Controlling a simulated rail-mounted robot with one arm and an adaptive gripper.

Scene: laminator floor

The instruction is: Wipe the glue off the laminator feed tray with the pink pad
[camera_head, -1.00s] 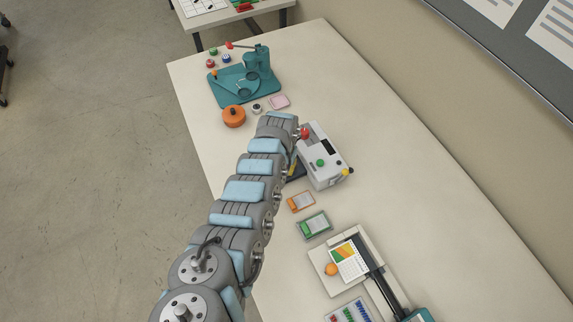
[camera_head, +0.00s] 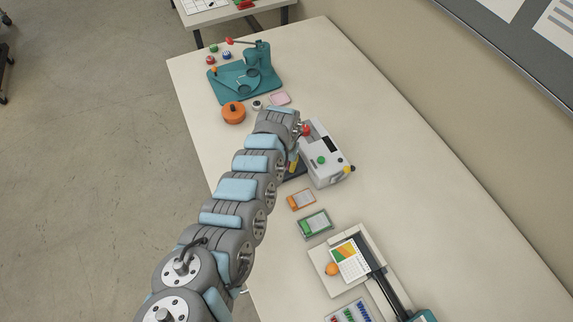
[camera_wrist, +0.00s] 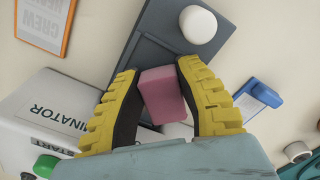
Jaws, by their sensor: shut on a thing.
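My gripper (camera_wrist: 160,74) has yellow ribbed fingers shut on the pink pad (camera_wrist: 164,96), a small block standing out between the fingertips. The dark grey feed tray (camera_wrist: 150,50) lies beyond the pad in the wrist view. A smooth white round blob (camera_wrist: 198,24), which looks like the glue, sits on the tray just past the pad, apart from it in the picture. I cannot tell whether the pad touches the tray. The white laminator (camera_head: 325,160) stands right of my gripper in the head view, with the dark tray (camera_head: 294,173) at its left side, partly hidden by my arm.
A green button (camera_wrist: 46,166) is on the laminator. An orange-framed card (camera_head: 301,200) and a green-framed one (camera_head: 314,224) lie nearby. A paper trimmer (camera_head: 384,285), an orange round container (camera_head: 233,114) and a teal press (camera_head: 254,75) stand farther off. The table's right side is clear.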

